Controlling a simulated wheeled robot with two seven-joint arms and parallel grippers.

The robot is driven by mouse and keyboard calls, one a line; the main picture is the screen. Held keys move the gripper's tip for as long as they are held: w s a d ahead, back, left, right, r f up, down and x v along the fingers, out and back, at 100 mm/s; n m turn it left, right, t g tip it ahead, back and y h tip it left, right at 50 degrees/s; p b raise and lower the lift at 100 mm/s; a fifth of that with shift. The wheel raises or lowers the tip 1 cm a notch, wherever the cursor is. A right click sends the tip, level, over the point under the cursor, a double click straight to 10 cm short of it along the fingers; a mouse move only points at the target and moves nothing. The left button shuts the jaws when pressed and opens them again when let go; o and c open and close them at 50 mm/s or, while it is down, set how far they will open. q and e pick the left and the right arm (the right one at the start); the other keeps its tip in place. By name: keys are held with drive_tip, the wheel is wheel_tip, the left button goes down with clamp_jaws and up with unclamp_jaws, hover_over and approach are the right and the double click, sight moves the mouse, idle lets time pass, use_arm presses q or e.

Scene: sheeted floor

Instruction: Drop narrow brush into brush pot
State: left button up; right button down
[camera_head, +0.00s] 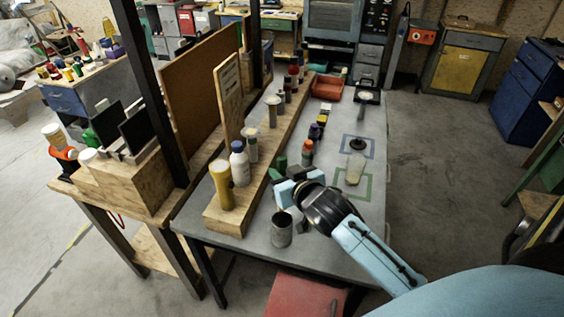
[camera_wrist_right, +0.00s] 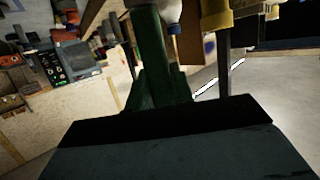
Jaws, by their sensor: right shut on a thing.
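The brush pot looks to be the grey metal cup (camera_head: 281,232), standing open and upright on the near part of the grey bench. My right gripper (camera_head: 280,178) is above and beyond it, shut on a dark green thing (camera_head: 280,161), apparently the narrow brush. The green thing sticks up past the jaws. In the right wrist view a long green shape (camera_wrist_right: 150,60) rises upright beyond the dark jaw edge; its lower end is hidden. My left gripper is not in view.
A wooden ledge left of the pot carries a yellow bottle (camera_head: 222,185), a white blue-capped bottle (camera_head: 239,163) and several other containers. A pale upright object (camera_head: 355,168) stands within a green square outline (camera_head: 352,196). A red bin (camera_head: 327,87) is farther back.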

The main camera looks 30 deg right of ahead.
wheel_tip(320, 180, down, 5)
drive_tip(key=shift+r+b, duration=0.2)
drive_tip(key=shift+b, duration=0.9)
wheel_tip(320, 180, down, 9)
drive_tip(key=b, duration=0.9)
drive_tip(key=shift+r, duration=0.2)
drive_tip(key=c, duration=1.1)
unclamp_jaws()
drive_tip(key=s+p, duration=0.1)
drive_tip(key=s, duration=0.2)
drive_tip(key=s+p, duration=0.1)
drive_tip(key=s, duration=0.2)
drive_tip(key=s+p, duration=0.1)
drive_tip(key=s, duration=0.2)
drive_tip(key=shift+s+a, duration=0.25)
drive_tip(key=shift+a, duration=0.15)
